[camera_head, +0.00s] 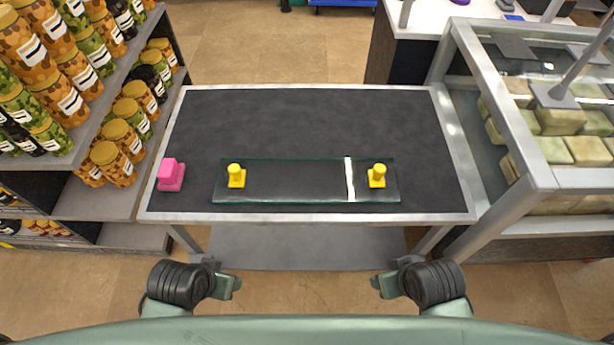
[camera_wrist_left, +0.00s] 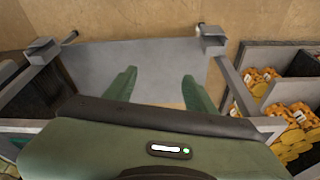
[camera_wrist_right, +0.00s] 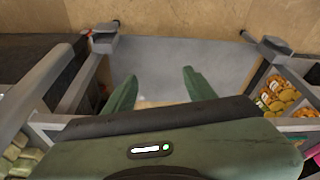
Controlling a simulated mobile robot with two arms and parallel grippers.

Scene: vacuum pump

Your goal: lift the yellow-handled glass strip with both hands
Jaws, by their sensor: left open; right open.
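The clear glass strip (camera_head: 295,182) lies flat along the near part of the dark table top. It carries two yellow handles, a left one (camera_head: 236,176) and a right one (camera_head: 377,176). A white stripe (camera_head: 350,179) crosses it just left of the right handle. My left gripper (camera_head: 236,283) is in front of the table's near edge, apart from the strip; its fingers are open and empty in the left wrist view (camera_wrist_left: 160,92). My right gripper (camera_head: 376,284) is likewise in front of the near edge, open and empty in the right wrist view (camera_wrist_right: 157,90).
A pink block (camera_head: 171,175) stands at the table's left edge, beside the strip's left end. The table (camera_head: 300,120) is bare behind the strip. Shelves with jars (camera_head: 110,160) stand at left. A glass-walled display case (camera_head: 540,180) stands close at right.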

